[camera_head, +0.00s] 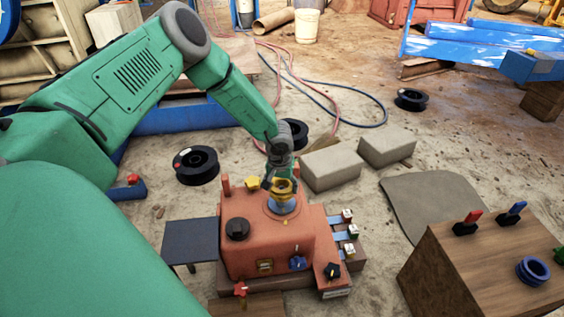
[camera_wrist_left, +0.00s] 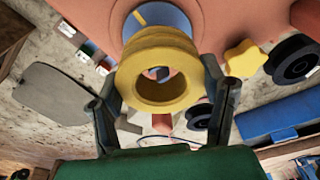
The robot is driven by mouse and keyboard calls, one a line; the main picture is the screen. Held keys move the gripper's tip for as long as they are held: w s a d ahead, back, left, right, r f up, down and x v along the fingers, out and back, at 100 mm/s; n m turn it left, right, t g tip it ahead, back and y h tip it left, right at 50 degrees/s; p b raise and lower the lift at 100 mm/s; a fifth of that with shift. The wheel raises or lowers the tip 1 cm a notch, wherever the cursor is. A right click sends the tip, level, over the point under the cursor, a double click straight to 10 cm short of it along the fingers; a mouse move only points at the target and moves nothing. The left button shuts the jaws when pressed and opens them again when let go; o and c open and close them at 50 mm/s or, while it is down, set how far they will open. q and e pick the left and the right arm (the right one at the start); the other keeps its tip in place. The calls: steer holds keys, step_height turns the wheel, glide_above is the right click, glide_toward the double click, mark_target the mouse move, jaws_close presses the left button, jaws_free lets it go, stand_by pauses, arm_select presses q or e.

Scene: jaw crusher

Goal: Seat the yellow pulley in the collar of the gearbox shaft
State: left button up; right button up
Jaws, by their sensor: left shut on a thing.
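The yellow pulley (camera_head: 283,186) is between the fingers of my left gripper (camera_head: 280,183), right above the blue collar (camera_head: 283,208) on top of the orange gearbox (camera_head: 265,238). In the left wrist view the pulley (camera_wrist_left: 160,75) shows its open bore, with my left gripper's fingers (camera_wrist_left: 163,105) on either side of it. The blue collar (camera_wrist_left: 158,17) shows behind the pulley, partly hidden by it. I cannot tell whether the pulley touches the collar or is inside it. My right gripper is not in view.
A yellow star knob (camera_head: 252,182) and a black knob (camera_head: 237,229) stand on the gearbox near the collar. Small switches (camera_head: 350,232) line its right side. A wooden box (camera_head: 450,275) stands at right. Grey blocks (camera_head: 331,168) and black spools (camera_head: 196,166) lie behind.

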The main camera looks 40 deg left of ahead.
mark_target(282, 196)
arm_select(q)
step_height(282, 196, down, 5)
steer(key=shift+r+b, duration=0.15)
steer(key=shift+b, duration=0.95)
steer(key=shift+r, duration=0.1)
steer(key=o, duration=1.7)
